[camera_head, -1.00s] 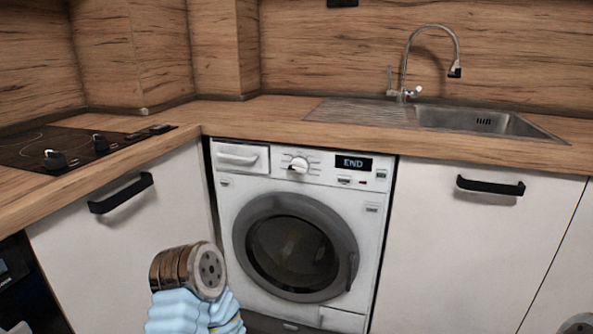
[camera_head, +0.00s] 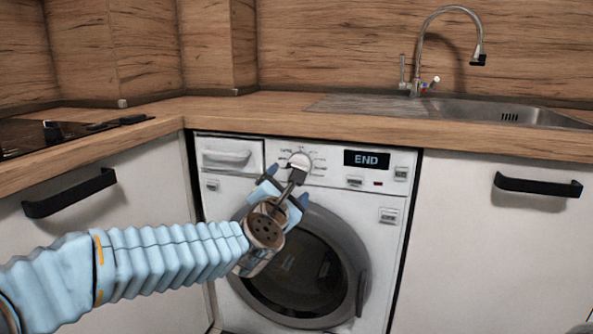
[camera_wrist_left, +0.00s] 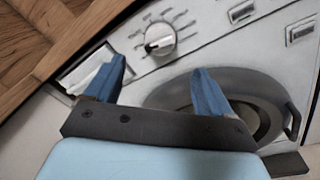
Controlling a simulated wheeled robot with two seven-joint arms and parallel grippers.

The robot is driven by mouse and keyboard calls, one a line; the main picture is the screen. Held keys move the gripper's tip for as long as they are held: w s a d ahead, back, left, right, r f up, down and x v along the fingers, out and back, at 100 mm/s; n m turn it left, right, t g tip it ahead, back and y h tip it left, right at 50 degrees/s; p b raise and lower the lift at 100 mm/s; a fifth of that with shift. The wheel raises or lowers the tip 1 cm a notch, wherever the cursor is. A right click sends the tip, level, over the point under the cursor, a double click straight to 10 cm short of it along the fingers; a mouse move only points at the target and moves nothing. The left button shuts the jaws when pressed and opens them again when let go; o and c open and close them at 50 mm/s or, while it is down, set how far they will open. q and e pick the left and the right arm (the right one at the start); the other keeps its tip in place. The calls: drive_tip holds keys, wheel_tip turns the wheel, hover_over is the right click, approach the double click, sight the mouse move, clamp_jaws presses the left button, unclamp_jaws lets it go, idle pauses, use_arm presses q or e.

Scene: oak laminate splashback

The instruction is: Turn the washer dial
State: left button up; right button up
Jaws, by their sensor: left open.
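The washer (camera_head: 395,235) is a white front loader under the wooden counter, with a round dark door (camera_head: 335,255). Its white dial (camera_head: 300,160) is on the control panel, right of the detergent drawer. In the left wrist view the dial (camera_wrist_left: 160,38) shows a dark mark on its lower left side. My left gripper (camera_head: 288,188) is just in front of and below the dial. In the left wrist view its two blue fingers (camera_wrist_left: 160,85) are spread apart and empty, with the dial beyond and between them. My right gripper is in neither view.
The display (camera_head: 367,159) reads END. The detergent drawer (camera_head: 228,155) is left of the dial and looks closed. The wooden counter (camera_head: 260,108) overhangs the panel. Cabinets with black handles (camera_head: 552,186) flank the washer.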

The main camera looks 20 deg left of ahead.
sight(298, 166)
use_arm(q)
drive_tip(key=w, duration=0.3)
drive_tip(key=w+p, duration=0.1)
drive_tip(key=w, duration=0.7)
drive_tip(key=shift+a+p, duration=0.3)
drive_tip(key=shift+a, duration=0.05)
drive_tip(key=shift+s, duration=0.1)
drive_tip(key=shift+c, duration=0.3)
drive_tip(key=shift+f, duration=0.1)
drive_tip(key=c, duration=1)
